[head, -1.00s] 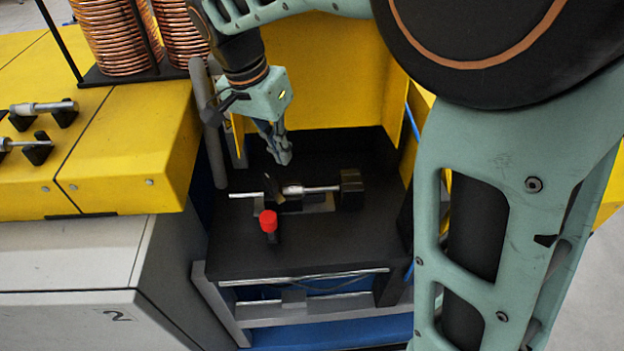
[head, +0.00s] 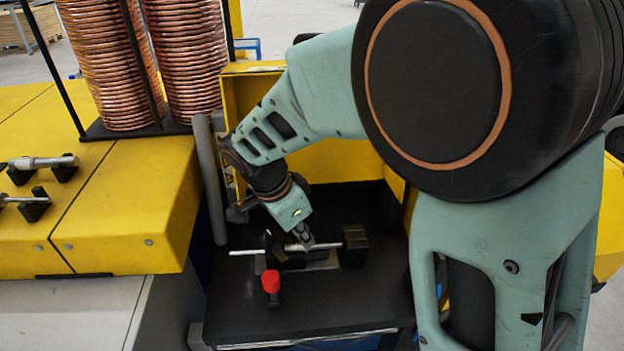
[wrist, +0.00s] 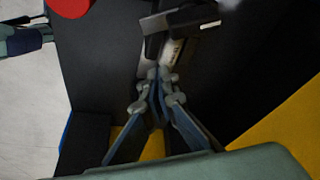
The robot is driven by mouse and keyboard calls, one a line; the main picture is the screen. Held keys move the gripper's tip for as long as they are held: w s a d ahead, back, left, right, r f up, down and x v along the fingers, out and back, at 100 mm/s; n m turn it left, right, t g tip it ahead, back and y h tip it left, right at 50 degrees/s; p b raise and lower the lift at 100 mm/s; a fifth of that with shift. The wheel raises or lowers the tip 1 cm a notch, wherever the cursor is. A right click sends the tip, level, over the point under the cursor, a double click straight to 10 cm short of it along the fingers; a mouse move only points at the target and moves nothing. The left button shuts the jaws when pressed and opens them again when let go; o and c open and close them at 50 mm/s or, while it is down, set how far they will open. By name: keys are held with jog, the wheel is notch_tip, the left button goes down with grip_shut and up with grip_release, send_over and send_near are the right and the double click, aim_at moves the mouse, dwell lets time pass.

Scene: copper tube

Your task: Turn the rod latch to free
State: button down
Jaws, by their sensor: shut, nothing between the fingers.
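A silver rod (head: 325,246) lies across a dark fixture on the black work surface, with a black block (head: 355,246) at its right end. An upright dark piece (head: 272,245) stands by its left part. A red knob (head: 271,281) on a dark stem stands in front. Which part is the latch is not clear. My gripper (head: 306,240) points down at the rod, its fingers shut and empty. In the wrist view my gripper (wrist: 160,76) has its tips together near a pale section of the rod (wrist: 173,51); contact cannot be told.
Yellow panels enclose the work surface at the back and right. A grey vertical pipe (head: 209,175) stands at the left. Copper coils (head: 110,65) stand on the yellow cabinet (head: 140,205), with more rods on holders (head: 45,162). The front of the black surface (head: 330,300) is clear.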

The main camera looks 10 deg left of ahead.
aim_at(295, 258)
jog(key=shift+s+a+f, duration=0.1)
jog(key=shift+a+f, duration=0.05)
jog(key=shift+f, duration=0.3)
jog(key=shift+s+a+p, duration=0.5)
jog(key=shift+s+a, duration=0.65)
jog(key=shift+a, duration=0.05)
jog(key=shift+a+f+m+b, duration=0.1)
jog(key=shift+f+m+b, duration=0.1)
jog(key=shift+m+b, duration=0.4)
jog(key=shift+s+a+r+m+g+h+b, duration=0.1)
jog(key=shift+s+m+g+h+b, duration=0.25)
jog(key=shift+m, duration=0.55)
jog(key=shift+w+r, duration=0.1)
jog(key=shift+w, duration=0.15)
